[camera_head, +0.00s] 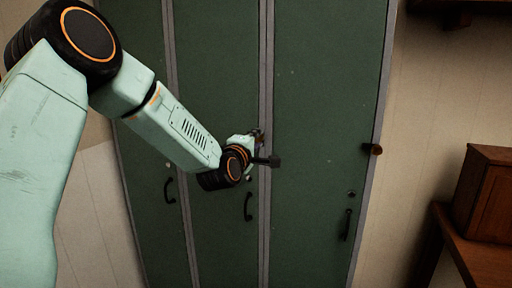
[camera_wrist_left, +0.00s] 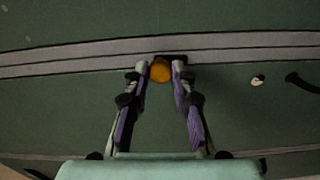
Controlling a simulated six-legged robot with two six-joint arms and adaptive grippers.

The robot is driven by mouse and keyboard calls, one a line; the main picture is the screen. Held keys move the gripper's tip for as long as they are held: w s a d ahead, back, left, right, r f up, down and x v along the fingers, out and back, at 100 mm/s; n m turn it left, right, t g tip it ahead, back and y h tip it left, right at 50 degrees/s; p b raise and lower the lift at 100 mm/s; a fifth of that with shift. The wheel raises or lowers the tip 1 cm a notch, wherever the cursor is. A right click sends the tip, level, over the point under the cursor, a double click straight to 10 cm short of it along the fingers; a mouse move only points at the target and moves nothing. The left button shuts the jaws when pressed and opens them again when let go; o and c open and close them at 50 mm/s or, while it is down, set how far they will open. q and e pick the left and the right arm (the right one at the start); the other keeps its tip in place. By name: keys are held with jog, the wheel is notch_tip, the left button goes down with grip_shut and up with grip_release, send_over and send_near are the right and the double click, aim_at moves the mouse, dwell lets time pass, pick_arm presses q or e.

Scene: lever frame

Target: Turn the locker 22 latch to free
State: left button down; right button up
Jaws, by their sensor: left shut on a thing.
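A round orange-yellow knob (camera_wrist_left: 160,71) shows between my left fingertips in the left wrist view, against a grey upright strip of the lockers. A dark piece (camera_wrist_left: 178,58) lies just behind it. I take the knob for the latch; no locker number is readable. My left gripper (camera_wrist_left: 161,74) is shut on this knob, with a fingertip on each side. In the head view my left gripper (camera_head: 258,139) is at the strip between the middle and right doors, and my wrist hides most of the knob there. Which way the latch is turned cannot be told. My right gripper is not in view.
The green lockers (camera_head: 325,90) have dark door handles (camera_head: 248,207) low down. A second brown knob (camera_head: 372,149) sticks out at the right door's outer edge. A wooden box (camera_head: 488,195) stands on a wooden table (camera_head: 480,262) at right. The space before the right door is clear.

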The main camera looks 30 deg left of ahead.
pick_arm(q)
jog(key=shift+r+n, duration=0.15)
jog(key=shift+n, duration=0.25)
jog(key=c, duration=1.1)
grip_release()
jog(key=v, duration=1.2)
